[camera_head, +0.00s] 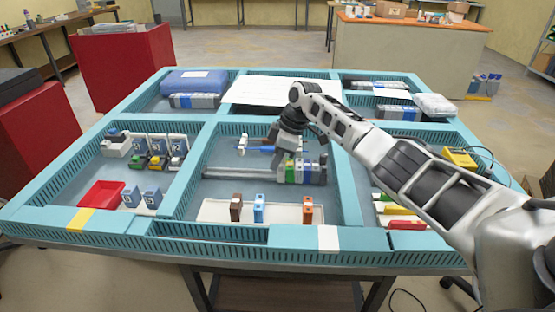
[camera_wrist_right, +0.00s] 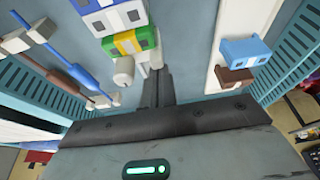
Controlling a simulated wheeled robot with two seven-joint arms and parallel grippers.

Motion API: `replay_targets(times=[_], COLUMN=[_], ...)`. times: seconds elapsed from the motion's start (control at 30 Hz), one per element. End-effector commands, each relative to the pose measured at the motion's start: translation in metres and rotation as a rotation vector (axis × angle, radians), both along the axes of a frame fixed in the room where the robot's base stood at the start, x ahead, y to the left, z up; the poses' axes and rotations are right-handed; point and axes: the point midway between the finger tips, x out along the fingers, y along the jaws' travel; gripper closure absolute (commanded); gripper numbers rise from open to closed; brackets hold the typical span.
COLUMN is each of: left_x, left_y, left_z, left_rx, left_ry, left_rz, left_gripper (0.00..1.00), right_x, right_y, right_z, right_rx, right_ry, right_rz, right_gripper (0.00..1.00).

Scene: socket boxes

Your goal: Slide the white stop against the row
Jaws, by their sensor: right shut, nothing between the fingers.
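The row of blocks (camera_head: 305,171) sits on a grey rail (camera_head: 235,175) in the middle front compartment. It has green, blue, white and grey blocks. In the right wrist view the green-yellow end block (camera_wrist_right: 131,42) is nearest my fingers. A small white stop (camera_wrist_right: 123,72) is beside that end block; I cannot tell if they touch. My right gripper (camera_head: 281,160) is at this end of the row, pointing down. In the wrist view its dark fingers (camera_wrist_right: 158,82) are shut and empty, close beside the stop. My left gripper is not in view.
A white tray (camera_head: 275,212) in front of the rail holds brown, blue and orange blocks. Blue-shafted tools (camera_head: 258,149) lie behind the rail. Teal slotted walls (camera_head: 190,175) divide the table.

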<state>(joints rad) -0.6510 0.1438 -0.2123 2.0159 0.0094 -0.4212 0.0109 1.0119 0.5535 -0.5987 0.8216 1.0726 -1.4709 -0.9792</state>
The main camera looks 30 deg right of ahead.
Motion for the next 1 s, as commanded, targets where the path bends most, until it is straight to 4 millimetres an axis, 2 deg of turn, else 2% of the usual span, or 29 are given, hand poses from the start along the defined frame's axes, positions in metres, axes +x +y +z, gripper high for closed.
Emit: replay_targets(times=[0.23, 0.33, 0.53, 0.63, 0.7, 0.83, 1.0], left_x=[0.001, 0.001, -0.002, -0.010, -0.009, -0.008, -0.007], left_y=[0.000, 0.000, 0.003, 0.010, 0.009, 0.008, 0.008], left_z=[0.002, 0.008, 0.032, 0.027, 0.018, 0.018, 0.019], left_rx=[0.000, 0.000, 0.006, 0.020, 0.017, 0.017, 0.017], left_ry=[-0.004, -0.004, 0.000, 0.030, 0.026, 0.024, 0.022], left_rz=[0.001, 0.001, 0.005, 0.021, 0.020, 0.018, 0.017], left_gripper=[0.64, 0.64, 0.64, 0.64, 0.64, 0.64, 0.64], right_x=[-0.002, -0.002, -0.005, -0.007, -0.006, -0.007, -0.008], right_y=[-0.006, -0.007, -0.012, -0.015, -0.016, -0.018, -0.019], right_z=[-0.001, 0.006, 0.039, 0.059, 0.063, 0.082, 0.093], right_rx=[-0.008, -0.008, -0.006, -0.005, -0.004, -0.003, -0.002], right_ry=[0.006, 0.006, 0.003, 0.002, -0.001, 0.000, 0.002], right_rz=[-0.009, -0.009, -0.007, -0.003, 0.003, 0.008, 0.012], right_gripper=[1.00, 1.00, 1.00, 1.00, 1.00, 1.00, 1.00])
